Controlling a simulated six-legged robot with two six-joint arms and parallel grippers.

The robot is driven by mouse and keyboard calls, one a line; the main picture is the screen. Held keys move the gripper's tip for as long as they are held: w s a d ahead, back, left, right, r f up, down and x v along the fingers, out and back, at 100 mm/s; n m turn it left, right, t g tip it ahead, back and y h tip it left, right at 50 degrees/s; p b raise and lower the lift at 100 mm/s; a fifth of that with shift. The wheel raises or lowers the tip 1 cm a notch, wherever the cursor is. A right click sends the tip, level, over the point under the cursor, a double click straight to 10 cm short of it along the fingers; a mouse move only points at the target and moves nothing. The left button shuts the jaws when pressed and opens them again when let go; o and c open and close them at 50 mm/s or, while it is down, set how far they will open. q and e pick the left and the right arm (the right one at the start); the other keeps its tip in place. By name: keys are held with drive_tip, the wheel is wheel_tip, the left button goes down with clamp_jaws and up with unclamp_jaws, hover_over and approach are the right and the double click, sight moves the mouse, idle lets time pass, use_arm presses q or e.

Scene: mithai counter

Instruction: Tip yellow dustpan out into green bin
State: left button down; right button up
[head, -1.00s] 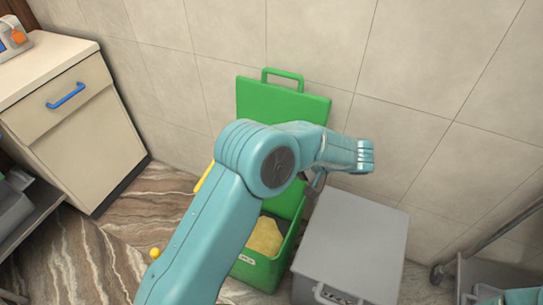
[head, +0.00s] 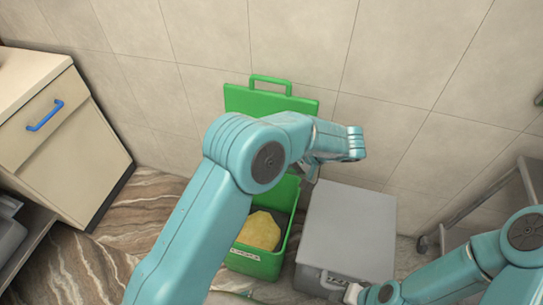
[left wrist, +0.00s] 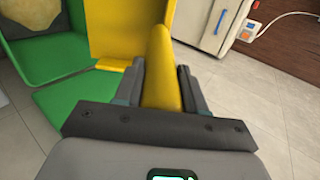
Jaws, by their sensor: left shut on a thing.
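My left gripper (left wrist: 160,75) is shut on the handle of the yellow dustpan (left wrist: 125,25) in the left wrist view. The pan stands beside the green bin, its broad yellow side facing the camera; whether anything lies in it cannot be seen. In the head view my left arm hides the dustpan and most of that gripper. The green bin (head: 252,264) stands open on the floor, its lid (head: 240,98) raised against the wall. A pale yellow mass lies in the bin. The bin also shows in the left wrist view (left wrist: 50,52).
A grey lidded bin (head: 345,225) stands close to the right of the green bin. A tiled wall is behind both. A cabinet (head: 65,150) with a blue handle is at left, and a metal trolley (head: 490,195) is at right. Marbled floor lies open at left.

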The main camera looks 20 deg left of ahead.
use_arm(q)
drive_tip(key=s+a+h+p, duration=0.1)
drive_tip(key=a+h+p, duration=1)
drive_tip(key=a, duration=1.4)
drive_tip(key=shift+s+a+r+t+p, duration=0.3)
drive_tip(key=shift+t+p, duration=0.1)
drive_tip(key=shift+p, duration=1.2)
